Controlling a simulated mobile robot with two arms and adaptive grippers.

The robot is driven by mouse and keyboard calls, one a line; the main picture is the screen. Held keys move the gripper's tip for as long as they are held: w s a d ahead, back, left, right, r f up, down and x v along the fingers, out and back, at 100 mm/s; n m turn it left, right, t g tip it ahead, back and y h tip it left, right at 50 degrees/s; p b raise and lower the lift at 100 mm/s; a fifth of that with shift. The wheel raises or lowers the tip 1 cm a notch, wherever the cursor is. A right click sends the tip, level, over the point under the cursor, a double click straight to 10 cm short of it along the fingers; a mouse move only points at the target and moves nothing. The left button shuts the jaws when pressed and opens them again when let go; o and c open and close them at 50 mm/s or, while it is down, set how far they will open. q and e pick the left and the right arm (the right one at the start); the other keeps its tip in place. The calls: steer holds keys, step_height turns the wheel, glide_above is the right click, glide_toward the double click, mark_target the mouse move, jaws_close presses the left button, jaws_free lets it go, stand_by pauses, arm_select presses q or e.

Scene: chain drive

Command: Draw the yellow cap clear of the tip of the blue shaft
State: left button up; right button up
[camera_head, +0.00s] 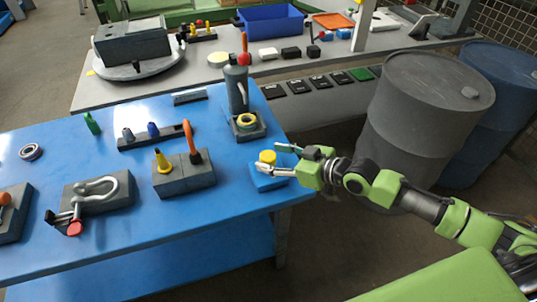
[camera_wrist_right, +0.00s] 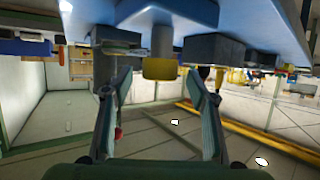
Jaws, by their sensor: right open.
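The yellow cap (camera_head: 267,157) sits on top of a small blue block (camera_head: 268,180) near the right edge of the blue table. In the right wrist view the cap (camera_wrist_right: 160,69) appears beyond and between the fingertips, below the blue surface. No blue shaft can be told apart under the cap. My right gripper (camera_head: 277,159) is open and comes in from the right, its fingertips close to the cap's sides. In the right wrist view a gap shows between the fingers and the cap. My left gripper is not in view.
A grey holder (camera_head: 247,128) with a yellow ring and a tall grey cylinder stands behind the cap. A grey block (camera_head: 185,178) with a yellow cone and an orange-handled tool is to the left. A dark barrel (camera_head: 425,110) stands behind my right arm.

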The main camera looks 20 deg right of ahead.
mark_target(268, 155)
steer(key=shift+x, duration=1.1)
steer(key=shift+f, duration=0.1)
steer(key=c, duration=1.2)
steer(key=shift+r+p, duration=3.65)
steer(key=shift+r, duration=0.55)
